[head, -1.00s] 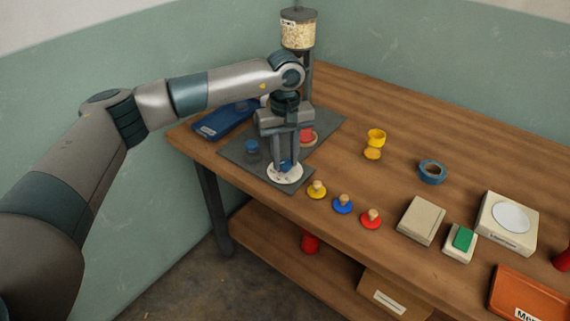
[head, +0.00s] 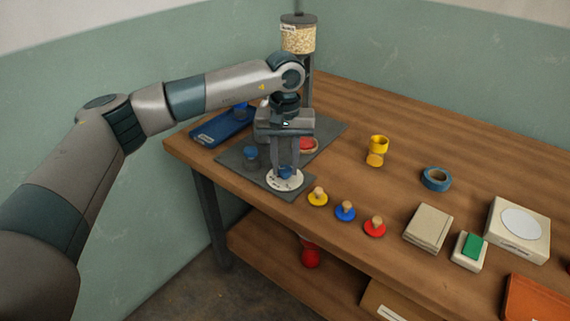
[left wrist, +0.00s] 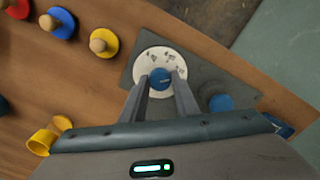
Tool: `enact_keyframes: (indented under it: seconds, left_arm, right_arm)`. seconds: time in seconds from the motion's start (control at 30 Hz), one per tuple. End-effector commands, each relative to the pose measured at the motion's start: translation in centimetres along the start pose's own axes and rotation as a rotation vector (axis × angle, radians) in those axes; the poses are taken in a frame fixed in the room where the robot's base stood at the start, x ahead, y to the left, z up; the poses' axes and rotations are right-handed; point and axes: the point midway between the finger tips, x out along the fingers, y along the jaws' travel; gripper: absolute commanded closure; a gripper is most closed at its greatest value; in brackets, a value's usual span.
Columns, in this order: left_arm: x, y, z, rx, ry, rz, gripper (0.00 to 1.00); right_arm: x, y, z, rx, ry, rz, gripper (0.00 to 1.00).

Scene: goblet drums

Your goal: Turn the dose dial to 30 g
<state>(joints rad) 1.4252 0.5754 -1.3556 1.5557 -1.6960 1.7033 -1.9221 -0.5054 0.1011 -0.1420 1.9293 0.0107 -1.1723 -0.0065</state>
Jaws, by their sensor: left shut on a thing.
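The dose dial is a white disc with dark markings (head: 284,182) on the front of a dark grey base plate (head: 232,163). A blue knob (left wrist: 160,78) stands at its middle. My left gripper (head: 286,172) points down over the dial with its fingers shut on the blue knob. In the left wrist view the two fingertips close on the knob from both sides. The numbers on the dial are too small to read. A clear hopper of pale grains (head: 298,38) stands on a post behind. My right gripper is not in view.
A second blue knob (head: 250,152) stands on the plate left of the gripper. Yellow (head: 318,197), blue (head: 345,211) and red (head: 375,227) discs with wooden knobs lie right of the dial. A yellow goblet drum (head: 377,150), blue tape roll (head: 436,179) and scale (head: 518,229) are further right.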

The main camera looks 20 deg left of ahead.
Motion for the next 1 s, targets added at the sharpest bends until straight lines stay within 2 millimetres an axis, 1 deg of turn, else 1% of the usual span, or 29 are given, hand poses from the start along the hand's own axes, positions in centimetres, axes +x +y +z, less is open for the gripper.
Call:
enact_keyframes:
  seconds: [0.2,0.23,0.3,0.6,0.73,0.87,1.0]
  left_arm:
    - [-0.1,0.0,0.0,-0.001,0.001,0.001,0.95]
    - [-0.1,0.0,0.0,-0.001,0.001,0.001,0.68]
    - [-0.1,0.0,0.0,-0.001,0.001,0.001,0.54]
    - [-0.1,0.0,0.0,-0.002,0.0,0.0,0.54]
    - [-0.4,0.0,0.0,-0.002,0.001,0.0,0.54]
    - [-1.4,0.0,-0.1,-0.002,0.001,0.001,0.54]
    - [-3.2,0.0,-0.1,-0.002,0.002,0.0,0.54]
  right_arm:
    - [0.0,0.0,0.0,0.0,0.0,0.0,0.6]
    - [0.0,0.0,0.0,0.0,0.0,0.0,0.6]
    - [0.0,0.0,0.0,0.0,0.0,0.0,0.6]
    - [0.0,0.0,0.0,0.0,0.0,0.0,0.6]
    - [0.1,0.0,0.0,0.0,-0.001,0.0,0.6]
    - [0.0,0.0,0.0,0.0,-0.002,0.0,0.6]
    - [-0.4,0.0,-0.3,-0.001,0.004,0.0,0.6]
